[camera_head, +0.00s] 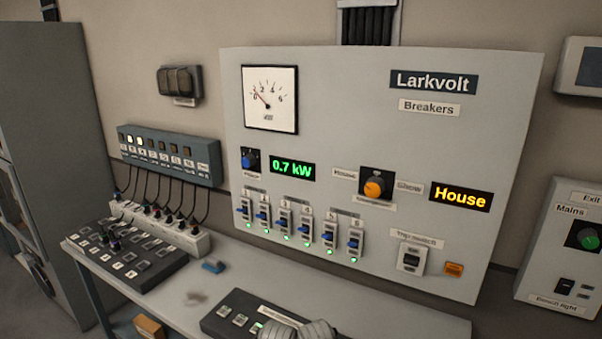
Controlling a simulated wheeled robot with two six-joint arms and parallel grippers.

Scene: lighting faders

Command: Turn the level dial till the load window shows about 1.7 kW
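The load window (293,170) on the grey breaker panel shows 0.7 kW in green. A dark desk unit (222,321) with several pale buttons and a label lies at the table's front edge. Pale grey rounded shapes at the bottom middle cover its right part; they look like part of my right gripper (315,331). Its fingertips cannot be made out. I cannot make out a dial marked level; it may be hidden behind these shapes. A blue knob (250,160) sits left of the load window. My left gripper is not in view.
The panel (350,75) also carries a needle meter (270,98), an orange knob (375,187), a window reading House (460,197) and several blue-levered breakers. A button desk (120,255) and a socket strip (160,226) stand left. The table's right front is clear.

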